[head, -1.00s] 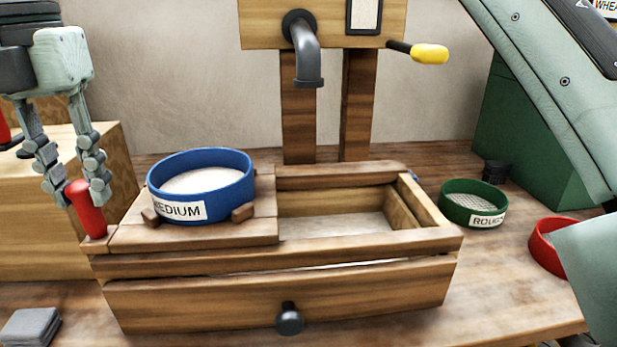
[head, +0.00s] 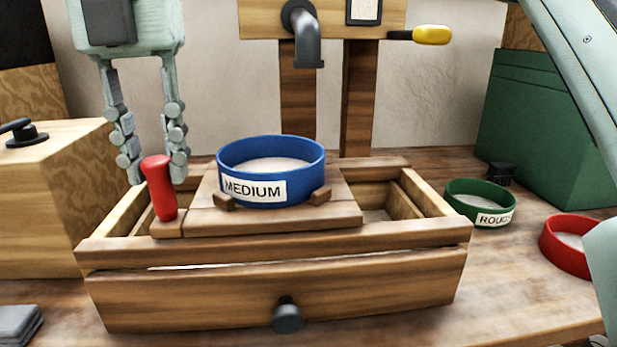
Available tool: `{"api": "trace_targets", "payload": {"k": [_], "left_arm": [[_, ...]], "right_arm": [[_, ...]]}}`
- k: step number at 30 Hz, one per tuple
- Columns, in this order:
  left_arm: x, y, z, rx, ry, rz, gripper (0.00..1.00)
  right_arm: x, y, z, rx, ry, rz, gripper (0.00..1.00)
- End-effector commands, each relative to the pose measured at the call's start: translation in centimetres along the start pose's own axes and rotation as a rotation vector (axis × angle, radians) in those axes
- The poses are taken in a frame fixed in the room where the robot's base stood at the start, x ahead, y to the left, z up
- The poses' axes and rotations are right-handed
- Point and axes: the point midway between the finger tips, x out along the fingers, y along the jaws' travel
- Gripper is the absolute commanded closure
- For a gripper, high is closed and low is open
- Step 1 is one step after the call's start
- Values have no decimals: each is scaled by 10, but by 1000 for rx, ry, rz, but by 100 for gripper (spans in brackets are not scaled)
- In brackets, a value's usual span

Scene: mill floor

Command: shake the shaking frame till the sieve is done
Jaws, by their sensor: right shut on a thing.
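The shaking frame (head: 275,221) is a flat wooden carriage on top of an open wooden box (head: 235,247), about midway along it. The blue sieve (head: 303,187), labelled MEDIUM, sits upright on it between small wooden blocks, with pale material inside. A red upright handle (head: 160,188) stands at the frame's left end. My right gripper (head: 154,178) comes down from above with its fingers on either side of the handle's upper part, shut on it. My left gripper is not in view.
A green sieve (head: 482,219) labelled ROUGH and a red sieve (head: 553,252) stand on the bench at right. A grey pipe (head: 309,53) hangs above and behind the blue sieve. A yellow-ended lever (head: 432,35) sticks out behind. A drawer knob (head: 287,316) projects in front.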

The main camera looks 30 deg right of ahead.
Motion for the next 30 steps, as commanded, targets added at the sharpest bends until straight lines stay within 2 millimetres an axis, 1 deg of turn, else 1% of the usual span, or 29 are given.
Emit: {"api": "trace_targets", "payload": {"k": [5,7,22,26,30], "left_arm": [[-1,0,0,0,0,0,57],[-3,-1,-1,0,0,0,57],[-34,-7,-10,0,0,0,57],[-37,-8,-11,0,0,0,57],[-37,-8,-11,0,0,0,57]], "right_arm": [[-1,1,1,0,-2,2,94],[-2,6,0,-1,-2,1,94],[-4,84,0,-1,-1,1,94],[-2,95,0,0,-1,1,94],[-1,97,1,1,-1,2,94]]}}
